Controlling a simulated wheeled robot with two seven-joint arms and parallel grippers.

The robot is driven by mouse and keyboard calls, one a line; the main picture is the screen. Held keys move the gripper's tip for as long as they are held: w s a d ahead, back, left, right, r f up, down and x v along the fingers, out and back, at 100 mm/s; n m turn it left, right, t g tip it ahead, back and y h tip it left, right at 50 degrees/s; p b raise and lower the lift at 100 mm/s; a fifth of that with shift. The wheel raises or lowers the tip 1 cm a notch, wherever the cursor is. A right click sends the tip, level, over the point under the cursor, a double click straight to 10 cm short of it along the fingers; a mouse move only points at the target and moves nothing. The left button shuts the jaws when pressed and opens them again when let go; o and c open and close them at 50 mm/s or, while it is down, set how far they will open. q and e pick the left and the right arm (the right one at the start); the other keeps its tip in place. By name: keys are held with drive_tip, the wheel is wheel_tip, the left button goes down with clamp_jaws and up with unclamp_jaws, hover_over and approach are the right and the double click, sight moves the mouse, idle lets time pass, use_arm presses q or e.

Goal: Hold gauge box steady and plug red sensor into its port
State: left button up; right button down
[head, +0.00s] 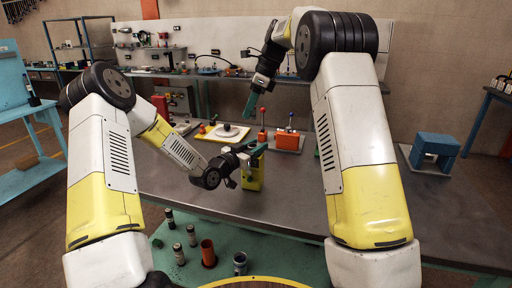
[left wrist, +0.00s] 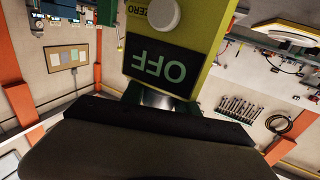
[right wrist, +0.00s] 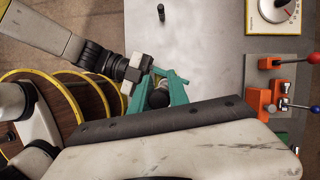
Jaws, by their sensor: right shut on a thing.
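The gauge box (head: 253,179) is yellow and stands upright near the front edge of the grey table. In the left wrist view, the gauge box (left wrist: 172,56) shows a dark display reading OFF and a white ZERO knob, upside down. My left gripper (head: 246,163) is at the box's upper part with its fingers close to it; their grip is unclear. My right gripper (head: 250,104) is above and behind the box, pointing down. In the right wrist view, its teal fingers are shut on a dark round-ended thing (right wrist: 159,98). No red shows on it, and the port is hidden.
Behind the box are a plate with a round dial (head: 228,131) and an orange block with levers (head: 287,140). A blue stand (head: 434,150) is at the right. Several dark cylinders (head: 179,254) and an orange cup (head: 208,253) stand on the green surface in front.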

use_arm(q)
clamp_jaws()
use_arm(e)
hover_over(267, 183)
drive_tip(key=d, duration=0.2)
wheel_tip(267, 183, down, 10)
drive_tip(key=f, duration=1.2)
drive_tip(key=shift+s+a+f, duration=0.15)
drive_tip(key=shift+s+f, duration=0.05)
drive_tip(key=shift+f, duration=2.65)
drive_tip(key=c, duration=1.3)
unclamp_jaws()
drive_tip(key=shift+f, duration=0.15)
drive_tip(key=shift+o, duration=0.2)
